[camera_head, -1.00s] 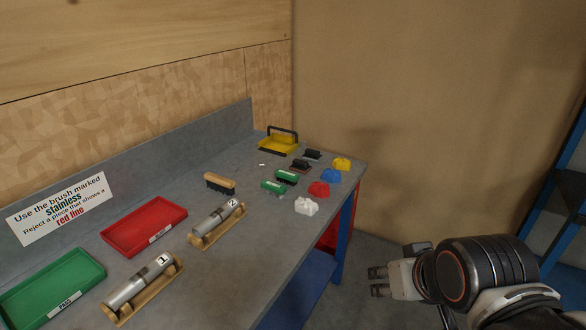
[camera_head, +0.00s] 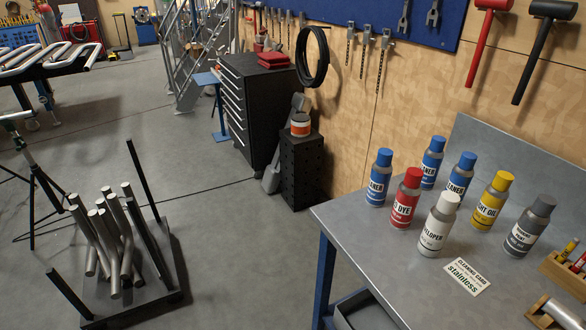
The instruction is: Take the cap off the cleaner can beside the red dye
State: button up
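The red dye can (camera_head: 405,203) stands upright on the grey bench (camera_head: 345,222), with a red cap. A cleaner can (camera_head: 378,184) with a blue cap (camera_head: 385,157) stands just left of and behind it, cap on. Two more blue-capped cleaner cans stand near: one farther back (camera_head: 430,167) and one to the right (camera_head: 459,178), partly hidden by the white developer can (camera_head: 436,231) in front. My gripper is not in view.
A yellow-capped can (camera_head: 490,207) and a grey-capped can (camera_head: 528,232) stand to the right. A card marked "stainless" (camera_head: 467,276) lies in front. A wooden holder (camera_head: 567,275) is at the right edge. Bench room is free at the front left.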

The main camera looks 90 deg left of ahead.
aim_at(385, 155)
jog(key=u, duration=2.45)
